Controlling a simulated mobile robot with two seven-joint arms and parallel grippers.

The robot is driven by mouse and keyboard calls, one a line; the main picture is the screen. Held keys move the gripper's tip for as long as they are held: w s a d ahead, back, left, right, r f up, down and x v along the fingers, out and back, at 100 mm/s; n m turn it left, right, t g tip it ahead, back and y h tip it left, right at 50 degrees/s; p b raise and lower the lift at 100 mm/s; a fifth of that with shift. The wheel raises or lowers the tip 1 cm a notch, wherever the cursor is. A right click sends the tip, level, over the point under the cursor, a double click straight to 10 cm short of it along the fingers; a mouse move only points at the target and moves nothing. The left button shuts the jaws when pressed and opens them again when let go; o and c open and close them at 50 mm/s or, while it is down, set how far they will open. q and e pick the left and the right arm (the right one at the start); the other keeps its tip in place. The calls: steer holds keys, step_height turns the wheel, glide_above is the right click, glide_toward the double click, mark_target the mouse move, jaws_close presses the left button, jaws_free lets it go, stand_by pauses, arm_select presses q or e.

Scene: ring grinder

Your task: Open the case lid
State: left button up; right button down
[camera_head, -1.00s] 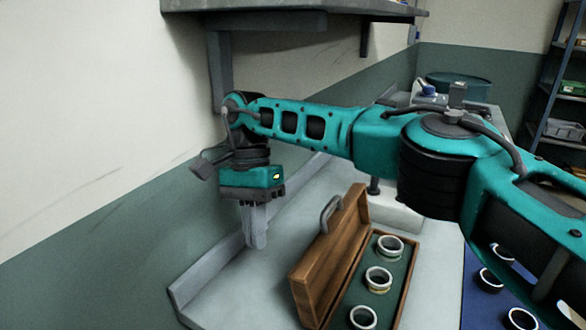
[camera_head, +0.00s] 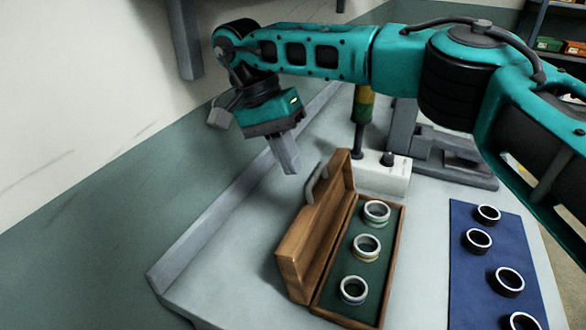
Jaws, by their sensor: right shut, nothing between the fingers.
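The wooden case (camera_head: 392,262) stands open on the table, with a green lining. Its lid (camera_head: 312,240) is swung up on the left side and stands roughly upright, with a grey handle (camera_head: 316,184) on its outer face. Three metal rings lie in a row in the case: a far ring (camera_head: 376,222), a middle ring (camera_head: 366,257) and a near ring (camera_head: 352,301). My right gripper (camera_head: 290,166) is shut and empty, above the table to the left of the lid's far end, apart from the lid. My left gripper is out of view.
A blue mat (camera_head: 505,245) with several dark-edged rings lies to the right of the case. A grinder with a white base (camera_head: 383,176) and a grey machine (camera_head: 450,160) stand behind. A raised edge (camera_head: 215,215) borders the table's left side.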

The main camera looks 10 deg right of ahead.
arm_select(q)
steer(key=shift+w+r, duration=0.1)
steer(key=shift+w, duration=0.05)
arm_select(e)
steer(key=shift+x, duration=1.1)
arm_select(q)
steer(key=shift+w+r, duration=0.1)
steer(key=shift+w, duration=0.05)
